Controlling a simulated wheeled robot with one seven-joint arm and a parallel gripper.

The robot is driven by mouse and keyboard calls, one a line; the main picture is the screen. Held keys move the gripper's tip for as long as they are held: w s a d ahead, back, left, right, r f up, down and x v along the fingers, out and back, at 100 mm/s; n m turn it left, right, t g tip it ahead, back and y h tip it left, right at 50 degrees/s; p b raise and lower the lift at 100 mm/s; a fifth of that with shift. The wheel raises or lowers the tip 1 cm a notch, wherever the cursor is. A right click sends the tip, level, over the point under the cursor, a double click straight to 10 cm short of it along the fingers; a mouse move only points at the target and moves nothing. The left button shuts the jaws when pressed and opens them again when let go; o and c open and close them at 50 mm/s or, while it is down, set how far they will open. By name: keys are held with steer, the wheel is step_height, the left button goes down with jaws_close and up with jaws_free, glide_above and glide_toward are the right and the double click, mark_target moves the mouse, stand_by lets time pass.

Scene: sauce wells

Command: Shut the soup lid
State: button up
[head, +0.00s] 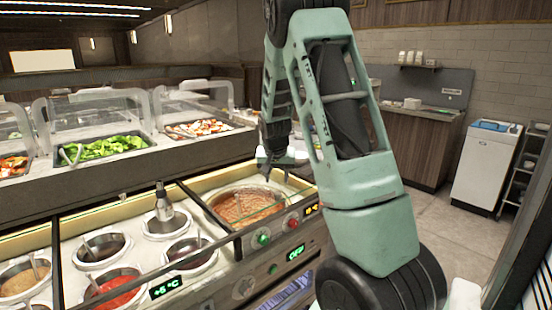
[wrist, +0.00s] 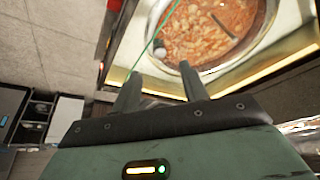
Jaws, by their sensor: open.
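The soup well (head: 215,190) is at the right end of the counter and holds orange-brown soup (head: 243,207). Its surface is exposed, with a ladle in it. The soup also shows at the top of the wrist view (wrist: 205,35), inside a pale round rim. No lid can be made out clearly. A thin green line crosses the wrist view near the well; I cannot tell whether it is a lid edge. My gripper (wrist: 157,78) is open, with nothing seen between its fingers. In the head view my gripper (head: 280,163) is beyond the soup, partly hidden by my arm.
Several sauce wells (head: 103,250) with ladles are left of the soup. Knobs and displays line the counter front (head: 290,250). Clear-covered salad trays (head: 105,147) stand behind. A white cabinet (head: 484,168) stands at the right, with open floor (head: 440,225) before it.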

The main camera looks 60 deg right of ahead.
steer(key=v, duration=0.9)
steer(key=shift+r, duration=0.3)
